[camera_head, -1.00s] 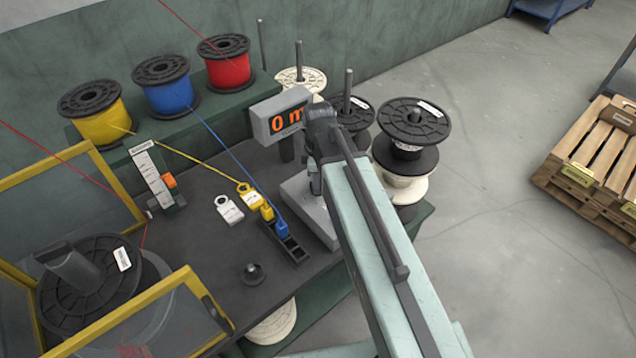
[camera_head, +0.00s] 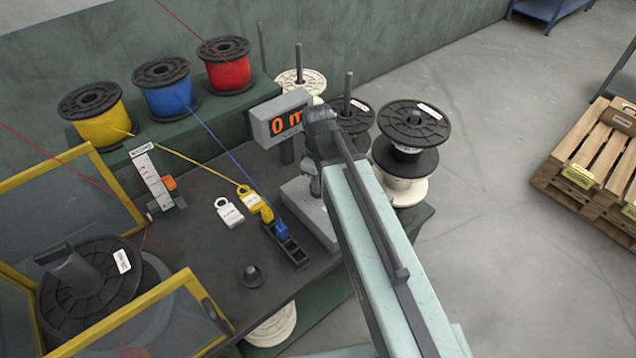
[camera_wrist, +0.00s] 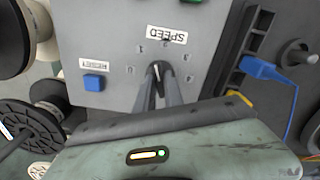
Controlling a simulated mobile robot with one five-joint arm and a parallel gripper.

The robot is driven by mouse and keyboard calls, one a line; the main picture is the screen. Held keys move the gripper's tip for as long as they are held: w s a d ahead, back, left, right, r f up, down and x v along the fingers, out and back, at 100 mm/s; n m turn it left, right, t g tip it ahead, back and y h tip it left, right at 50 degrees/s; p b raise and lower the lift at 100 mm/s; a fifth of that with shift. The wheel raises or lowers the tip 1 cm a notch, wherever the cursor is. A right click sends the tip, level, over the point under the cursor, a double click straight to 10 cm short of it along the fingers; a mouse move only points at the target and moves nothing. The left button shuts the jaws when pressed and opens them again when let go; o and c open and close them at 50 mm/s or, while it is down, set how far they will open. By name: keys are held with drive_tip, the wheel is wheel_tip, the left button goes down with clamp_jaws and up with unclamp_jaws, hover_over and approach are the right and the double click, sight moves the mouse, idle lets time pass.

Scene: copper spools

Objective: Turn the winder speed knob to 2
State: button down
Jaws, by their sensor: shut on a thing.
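The winder's grey control panel (camera_wrist: 120,35) fills the upper middle of the wrist view, with a white SPEED label (camera_wrist: 167,34) and several small marks in an arc around the speed knob (camera_wrist: 157,70). My gripper (camera_wrist: 158,80) is shut on the knob, and its two fingers hide most of it. I cannot read the numbers or tell where the knob points. In the head view, the panel's grey housing (camera_head: 303,205) shows beside my arm, which hides the knob and the gripper there.
A blue button (camera_wrist: 94,83) sits on the panel beside the knob. A meter display (camera_head: 284,119) reads "0 m". A black socket rack (camera_head: 291,250) with blue and yellow plugs lies left of the housing. Stacked spools (camera_head: 413,124) stand right of my arm.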

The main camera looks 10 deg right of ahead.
drive_tip(key=shift+m, duration=2.1)
drive_tip(key=shift+w, duration=0.1)
drive_tip(key=c, duration=1.4)
unclamp_jaws()
drive_tip(key=shift+c, duration=0.2)
wheel_tip(320, 180, up, 8)
drive_tip(key=p, duration=0.8)
drive_tip(key=shift+f, duration=0.1)
